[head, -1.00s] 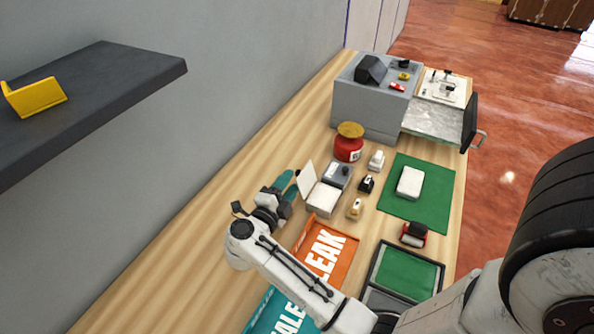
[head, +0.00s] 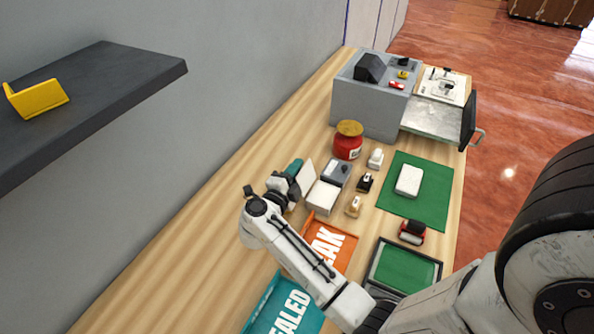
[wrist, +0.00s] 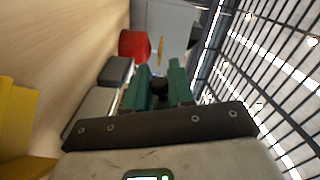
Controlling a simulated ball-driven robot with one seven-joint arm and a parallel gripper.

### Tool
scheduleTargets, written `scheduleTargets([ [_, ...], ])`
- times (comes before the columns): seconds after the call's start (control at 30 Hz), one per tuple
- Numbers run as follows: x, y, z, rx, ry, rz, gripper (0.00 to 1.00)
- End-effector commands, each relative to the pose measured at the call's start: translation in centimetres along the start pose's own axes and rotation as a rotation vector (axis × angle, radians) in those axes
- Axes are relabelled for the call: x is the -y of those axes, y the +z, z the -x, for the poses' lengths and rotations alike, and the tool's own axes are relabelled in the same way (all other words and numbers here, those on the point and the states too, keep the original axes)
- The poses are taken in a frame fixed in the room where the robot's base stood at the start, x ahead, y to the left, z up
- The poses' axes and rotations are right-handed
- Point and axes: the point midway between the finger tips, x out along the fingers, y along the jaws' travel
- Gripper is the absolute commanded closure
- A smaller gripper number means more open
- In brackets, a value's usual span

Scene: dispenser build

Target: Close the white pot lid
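The white pot (head: 322,198) stands on the wooden bench. Its lid (head: 308,173) is raised, a thin white panel standing up along the pot's left side. My gripper (head: 292,170), with green fingers, is just behind the lid on its wall side, very near it; I cannot tell whether they touch. In the wrist view, the two green fingers (wrist: 161,78) stand a little apart with a gap between them, a dark round shape showing in the gap. I see nothing clearly held. The lid is not clear in the wrist view.
An orange tray (head: 328,240) lies nearer. Bench along the wall is clear.

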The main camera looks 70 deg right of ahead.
Motion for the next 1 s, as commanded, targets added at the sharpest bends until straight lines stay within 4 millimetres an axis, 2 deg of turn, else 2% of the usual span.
scheduleTargets([
  [0.03, -0.03, 0.0, 0.01, 0.0, 0.0, 0.0, 0.87],
  [0.17, -0.04, 0.0, 0.02, 0.0, 0.0, 0.001, 1.0],
  [0.73, -0.03, -0.13, 0.05, 0.0, 0.001, -0.015, 1.0],
  [1.0, 0.19, -0.97, 0.06, 0.0, 0.002, -0.137, 1.0],
])
